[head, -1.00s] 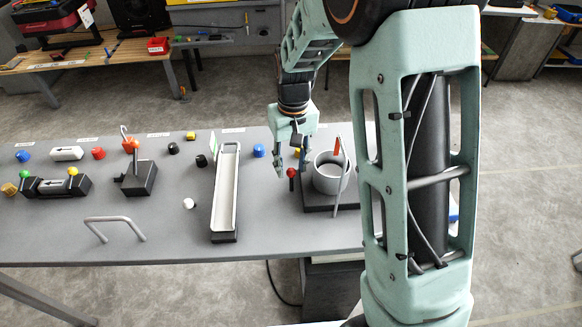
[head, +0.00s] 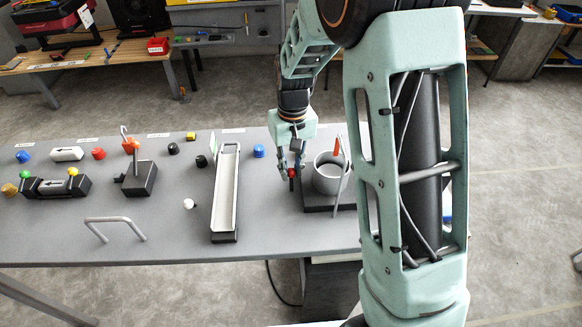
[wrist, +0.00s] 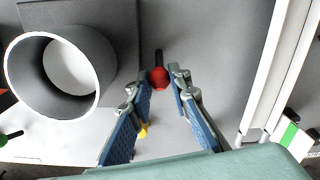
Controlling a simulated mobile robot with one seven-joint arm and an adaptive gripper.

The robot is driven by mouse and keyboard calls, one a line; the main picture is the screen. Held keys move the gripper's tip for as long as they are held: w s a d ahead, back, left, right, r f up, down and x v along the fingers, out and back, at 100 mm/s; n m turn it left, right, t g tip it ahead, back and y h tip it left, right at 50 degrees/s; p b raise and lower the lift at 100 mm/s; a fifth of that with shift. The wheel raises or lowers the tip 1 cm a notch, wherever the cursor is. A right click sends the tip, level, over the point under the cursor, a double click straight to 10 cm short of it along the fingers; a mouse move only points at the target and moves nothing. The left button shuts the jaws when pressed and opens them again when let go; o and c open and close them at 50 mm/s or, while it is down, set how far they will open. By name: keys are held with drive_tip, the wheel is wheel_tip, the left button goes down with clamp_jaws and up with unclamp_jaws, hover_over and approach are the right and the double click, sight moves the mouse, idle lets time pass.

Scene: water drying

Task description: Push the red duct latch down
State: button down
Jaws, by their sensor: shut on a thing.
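The grey duct (head: 329,179) is an open cylinder on a dark base plate; it also shows at the upper left of the wrist view (wrist: 92,48). The red duct latch (head: 292,173) is a round red knob on a dark stem, just left of the duct. My gripper (head: 291,172) points down over it, with a finger on each side. In the wrist view the red knob (wrist: 159,77) sits between the fingertips, and my gripper is shut on it. The fingers hide part of the stem in the head view.
A long white tray (head: 226,190) and a blue knob (head: 259,151) lie to the left. A small yellow thing (wrist: 143,128) shows beyond the fingers.

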drive_tip(key=shift+w+f+g+p, duration=0.2)
drive_tip(key=shift+w+g+p, duration=0.4)
drive_tip(key=shift+g+p, duration=0.5)
drive_tip(key=c, duration=1.8)
unclamp_jaws()
drive_tip(key=v, duration=1.2)
